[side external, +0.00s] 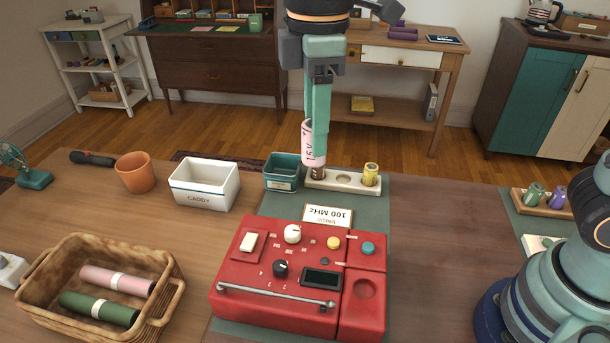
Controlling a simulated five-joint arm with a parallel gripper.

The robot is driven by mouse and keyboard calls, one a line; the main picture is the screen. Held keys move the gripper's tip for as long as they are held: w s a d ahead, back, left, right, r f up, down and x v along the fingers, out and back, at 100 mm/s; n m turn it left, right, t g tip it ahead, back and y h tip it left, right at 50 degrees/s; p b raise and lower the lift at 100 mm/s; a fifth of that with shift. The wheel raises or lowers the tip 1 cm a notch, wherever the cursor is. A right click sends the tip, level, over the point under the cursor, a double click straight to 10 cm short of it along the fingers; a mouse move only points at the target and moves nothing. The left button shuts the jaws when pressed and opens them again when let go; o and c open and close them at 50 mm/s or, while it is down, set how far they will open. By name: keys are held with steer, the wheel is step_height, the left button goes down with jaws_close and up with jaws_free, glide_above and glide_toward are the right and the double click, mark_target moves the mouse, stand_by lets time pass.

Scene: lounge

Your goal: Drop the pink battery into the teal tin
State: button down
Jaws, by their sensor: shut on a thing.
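The pink battery (308,148) is upright between the fingers of my gripper (317,150), which is shut on it and points straight down. The battery's dark lower end overlaps the left end of the pale holder (343,181); I cannot tell whether it is still in a slot or just above it. The teal tin (282,181) stands just left of the holder, open at the top, with a pale label on its front. The battery is to the right of the tin. The fingers hide part of the battery.
A yellow battery (371,174) stands in the holder's right end. A white caddy (204,186) and an orange cup (135,172) stand left of the tin. A red device (300,275) with a propped card (327,216) is in front. A wicker basket (165,300) is front left.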

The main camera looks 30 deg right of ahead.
steer(key=w+d+f, duration=0.2)
steer(key=w+f, duration=0.3)
steer(key=w, duration=0.8)
steer(key=shift+w+d+f, duration=1.4)
steer(key=shift+w+f, duration=0.5)
steer(key=shift+f, duration=0.95)
steer(key=shift+w+d+f, duration=1.4)
steer(key=shift+w+f, duration=0.45)
steer(key=shift+f, duration=0.95)
steer(key=shift+w+d+f, duration=1.4)
steer(key=shift+w+f, duration=0.5)
steer(key=shift+f, duration=0.95)
steer(key=shift+c, duration=2)
jaws_free()
step_height(320, 180, up, 12)
